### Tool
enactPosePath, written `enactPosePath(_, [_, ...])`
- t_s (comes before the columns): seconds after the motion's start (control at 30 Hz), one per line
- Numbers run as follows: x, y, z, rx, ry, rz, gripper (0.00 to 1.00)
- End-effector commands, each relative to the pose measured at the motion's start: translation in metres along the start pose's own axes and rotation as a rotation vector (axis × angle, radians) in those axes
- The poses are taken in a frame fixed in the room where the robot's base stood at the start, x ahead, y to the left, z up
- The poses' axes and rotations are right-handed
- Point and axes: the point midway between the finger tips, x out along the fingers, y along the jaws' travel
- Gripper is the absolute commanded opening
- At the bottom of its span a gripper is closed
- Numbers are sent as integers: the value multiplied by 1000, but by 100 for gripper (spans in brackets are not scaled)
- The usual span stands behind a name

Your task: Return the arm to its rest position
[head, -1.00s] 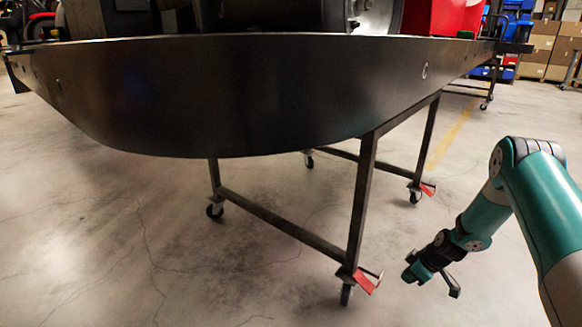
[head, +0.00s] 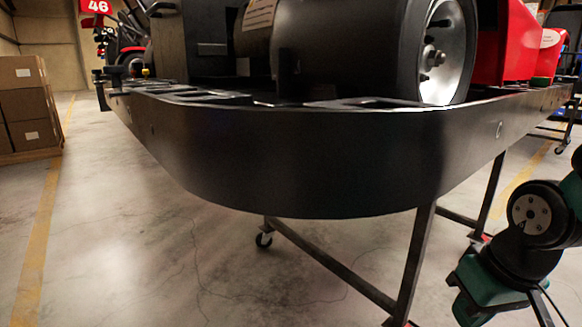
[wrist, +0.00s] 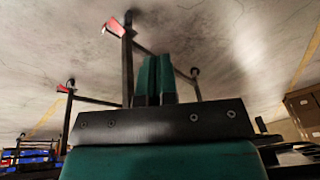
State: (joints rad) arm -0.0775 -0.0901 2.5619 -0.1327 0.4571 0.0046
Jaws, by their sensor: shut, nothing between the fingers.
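My gripper (wrist: 157,62) shows in the wrist view as two dark green fingers side by side, closed together with nothing between them. My arm (head: 530,235) is folded in at the lower right of the head view, to the right of the kart stand's leg. The fingertips cannot be made out there, and the arm is cut off by the picture's right and bottom edges.
A stand with a large black curved kart front (head: 310,160) fills the middle, close to my arm. Its wheeled steel legs (head: 413,265) also show upside down in the wrist view (wrist: 127,60). Cardboard boxes (head: 27,105) stand far left. Floor (head: 115,215) is clear at left.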

Motion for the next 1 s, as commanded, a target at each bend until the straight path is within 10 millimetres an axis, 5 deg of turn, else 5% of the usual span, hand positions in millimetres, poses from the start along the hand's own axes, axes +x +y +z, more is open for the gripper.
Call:
enactPosePath(0.03, [-37, -29, 1, -78, -9, -61, 0])
enactPosePath(0.27, [-144, -126, 50, -464, -99, -296, 0])
enactPosePath(1.0, [-410, -150, -15, -434, -98, -286, 0])
